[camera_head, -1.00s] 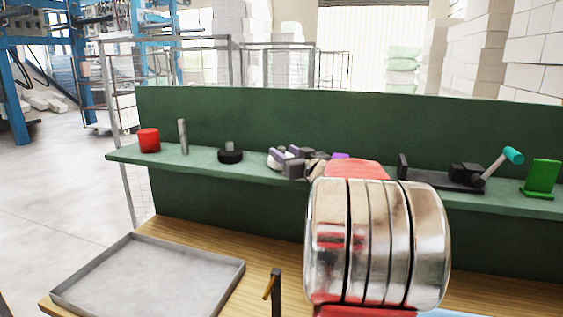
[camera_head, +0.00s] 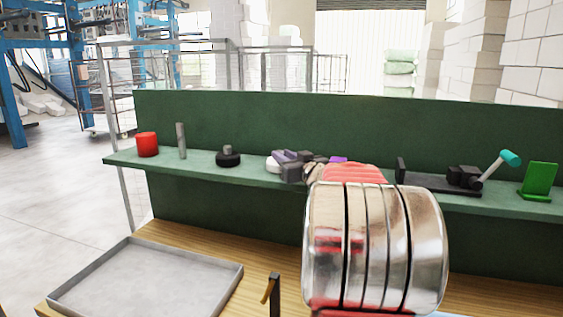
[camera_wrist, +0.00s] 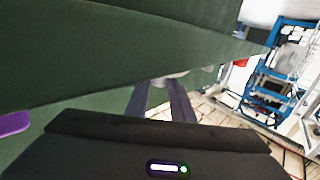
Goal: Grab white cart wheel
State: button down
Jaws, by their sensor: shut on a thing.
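In the wrist view a pale part of the wheel (camera_wrist: 170,79) shows at the tips of my gripper (camera_wrist: 163,90). The two dark fingers are shut on it. I cannot tell whether the wheel still touches the shelf. My arm hides part of the shelf behind it.
A grey tray (camera_head: 150,285) lies on the wooden table below.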

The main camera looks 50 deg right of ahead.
notch_tip(320, 180, up, 10)
dwell(0.6)
jog(key=shift+a, duration=0.1)
dwell(0.3)
